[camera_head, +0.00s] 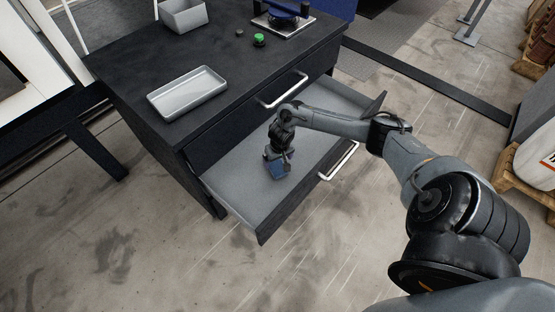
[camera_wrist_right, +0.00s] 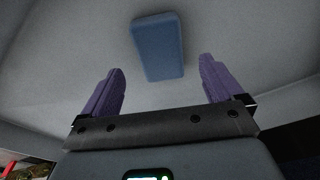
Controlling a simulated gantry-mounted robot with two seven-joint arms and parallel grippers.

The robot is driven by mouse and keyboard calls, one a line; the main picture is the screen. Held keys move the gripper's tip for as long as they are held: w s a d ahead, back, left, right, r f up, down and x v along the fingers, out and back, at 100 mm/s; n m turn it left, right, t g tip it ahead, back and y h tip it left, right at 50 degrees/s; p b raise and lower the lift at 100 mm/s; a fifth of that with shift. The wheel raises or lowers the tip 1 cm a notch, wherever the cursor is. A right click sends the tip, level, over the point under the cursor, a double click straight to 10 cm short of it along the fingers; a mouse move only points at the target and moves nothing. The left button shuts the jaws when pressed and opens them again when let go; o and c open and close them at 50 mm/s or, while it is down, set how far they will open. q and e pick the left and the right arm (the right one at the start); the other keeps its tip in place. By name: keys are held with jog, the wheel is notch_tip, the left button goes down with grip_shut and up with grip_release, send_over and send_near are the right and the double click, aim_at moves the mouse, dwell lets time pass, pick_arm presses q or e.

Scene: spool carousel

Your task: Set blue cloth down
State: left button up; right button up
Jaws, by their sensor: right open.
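The blue cloth (camera_head: 278,171) is a small folded blue block lying on the grey floor of the open drawer (camera_head: 233,176). In the right wrist view the cloth (camera_wrist_right: 159,47) lies flat on the drawer floor, beyond the fingertips and between their lines. My right gripper (camera_head: 277,157) reaches down into the drawer just over the cloth. Its two purple fingers (camera_wrist_right: 162,75) are spread apart with nothing between them. In the head view the gripper hides part of the cloth. My left gripper is not in view.
The dark cabinet top (camera_head: 215,55) holds a shallow grey tray (camera_head: 188,92), a grey bin (camera_head: 183,14), a green button (camera_head: 259,39) and a blue spool device (camera_head: 283,17). The drawer walls and front, with its white handle (camera_head: 339,161), surround my gripper. The drawer floor around the cloth is bare.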

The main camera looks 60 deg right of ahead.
aim_at(279, 169)
notch_tip(279, 169, up, 6)
jog(key=p, duration=0.3)
jog(key=s+a+n+t+y, duration=0.15)
jog(key=a+n+t, duration=0.4)
jog(key=a, duration=2.05)
jog(key=s+a+r+n+g, duration=0.3)
jog(key=s+r, duration=0.8)
jog(key=s, duration=0.3)
jog(key=shift+s+a, duration=0.3)
jog(key=shift+a, duration=0.05)
jog(key=shift+n, duration=0.25)
notch_tip(279, 169, up, 58)
jog(key=p, duration=5.8)
